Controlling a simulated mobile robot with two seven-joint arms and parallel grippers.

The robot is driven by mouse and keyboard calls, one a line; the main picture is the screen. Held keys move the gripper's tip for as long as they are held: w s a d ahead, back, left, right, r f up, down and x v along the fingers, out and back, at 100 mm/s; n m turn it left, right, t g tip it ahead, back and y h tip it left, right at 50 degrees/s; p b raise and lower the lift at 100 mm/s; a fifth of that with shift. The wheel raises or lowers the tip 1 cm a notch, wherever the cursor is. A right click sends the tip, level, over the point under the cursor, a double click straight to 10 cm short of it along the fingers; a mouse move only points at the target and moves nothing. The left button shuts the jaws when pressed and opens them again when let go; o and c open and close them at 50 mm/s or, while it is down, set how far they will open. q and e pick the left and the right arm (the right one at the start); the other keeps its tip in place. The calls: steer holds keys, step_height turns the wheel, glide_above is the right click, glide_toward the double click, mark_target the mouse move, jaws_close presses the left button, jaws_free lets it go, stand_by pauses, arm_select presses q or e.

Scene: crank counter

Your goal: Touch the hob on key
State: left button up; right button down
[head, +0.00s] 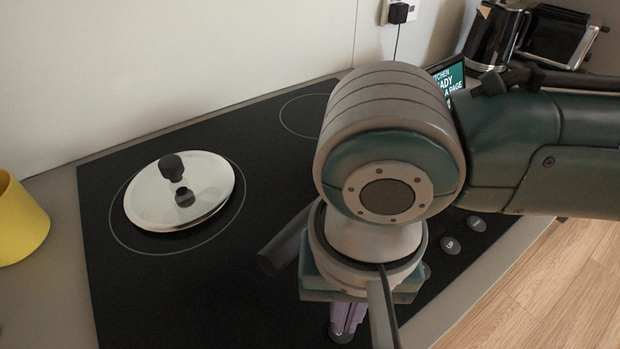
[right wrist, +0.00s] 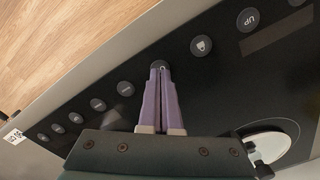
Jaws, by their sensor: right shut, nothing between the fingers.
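The black hob (head: 130,290) lies on the counter, with round grey keys along its front edge. There the fingertips overlap a round key (right wrist: 158,63), between a lock key (right wrist: 201,45) and a minus key (right wrist: 125,88). The fingertips partly hide its symbol. I cannot tell whether they touch it. My left gripper is out of view.
A dark bar (head: 280,245) shows left of my wrist. A yellow container (head: 18,222) stands at far left. A screen (head: 452,80), kettle (head: 492,35) and toaster (head: 556,38) stand behind my arm.

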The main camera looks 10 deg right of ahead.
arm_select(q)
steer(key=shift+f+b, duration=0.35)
arm_select(e)
steer(key=shift+f, duration=0.7)
step_height(320, 180, up, 5)
steer(key=p, duration=0.6)
steer(key=shift+r, duration=0.15)
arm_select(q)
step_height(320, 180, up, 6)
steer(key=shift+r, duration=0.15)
